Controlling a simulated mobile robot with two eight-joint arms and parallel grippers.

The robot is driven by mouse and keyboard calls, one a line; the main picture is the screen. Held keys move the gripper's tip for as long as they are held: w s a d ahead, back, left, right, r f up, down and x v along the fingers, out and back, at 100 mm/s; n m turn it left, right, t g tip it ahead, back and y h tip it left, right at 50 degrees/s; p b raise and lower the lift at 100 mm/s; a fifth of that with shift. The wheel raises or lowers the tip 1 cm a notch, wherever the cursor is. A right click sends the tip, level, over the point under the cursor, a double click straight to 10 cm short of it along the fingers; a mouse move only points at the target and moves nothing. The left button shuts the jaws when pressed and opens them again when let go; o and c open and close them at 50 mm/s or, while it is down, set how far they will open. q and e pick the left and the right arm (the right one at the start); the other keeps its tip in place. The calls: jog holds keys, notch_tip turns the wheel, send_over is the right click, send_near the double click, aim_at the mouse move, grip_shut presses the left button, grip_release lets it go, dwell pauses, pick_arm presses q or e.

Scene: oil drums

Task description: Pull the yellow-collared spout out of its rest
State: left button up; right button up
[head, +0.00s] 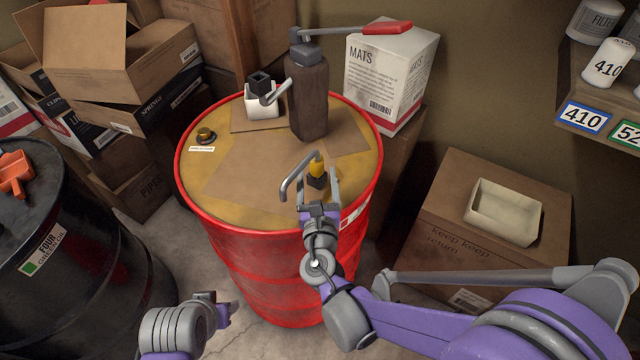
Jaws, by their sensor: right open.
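The yellow-collared spout (317,166) stands in a small dark rest (317,184) near the front of the red drum's top (235,160). Its bent grey tube reaches to the left from the yellow collar. My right gripper (318,188) is open, with one finger to the left and one to the right of the rest and collar. I cannot tell whether the fingers touch them. My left gripper (228,312) is low in the picture, in front of the drum and away from the spout; its fingers are not clear.
A dark pump with a red handle (385,28) stands on the drum, behind the spout. A white holder (262,104) and a dark bung (206,135) are farther left. A black drum (60,230) stands left; boxes (495,210) with a cream tray (503,212) are right.

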jog(key=w, duration=0.8)
jog(key=shift+d+p, duration=0.25)
jog(key=shift+p, duration=0.1)
grip_shut()
